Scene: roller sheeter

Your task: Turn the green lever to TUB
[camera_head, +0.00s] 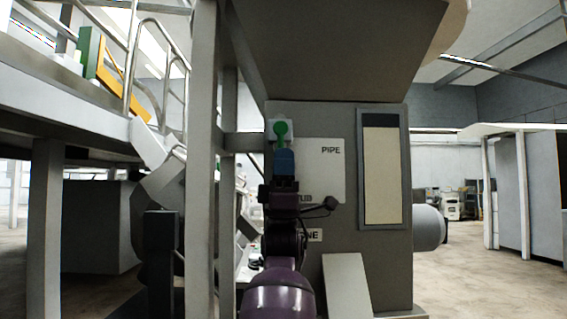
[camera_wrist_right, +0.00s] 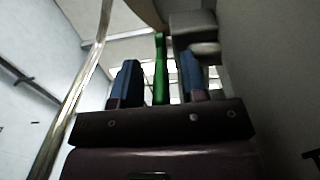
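The green lever (camera_head: 281,129) shows at the top left of the white label panel (camera_head: 328,172) on the grey machine front. Its round end is visible, and my gripper hides what lies below it. The panel reads PIPE at upper right; a lower label, partly hidden by my arm, ends in "UB". My right gripper (camera_head: 283,154) is right below the visible lever end. In the right wrist view, the green lever (camera_wrist_right: 160,68) stands between the two blue fingers of my right gripper (camera_wrist_right: 158,82), with a gap on each side. The gripper is open. My left gripper is out of view.
A grey post (camera_head: 201,160) stands close on the left of my right arm. A framed beige panel (camera_head: 380,172) is on the machine right of the labels. A large sloping grey hood (camera_head: 340,45) overhangs above. Open floor (camera_head: 465,285) lies at right.

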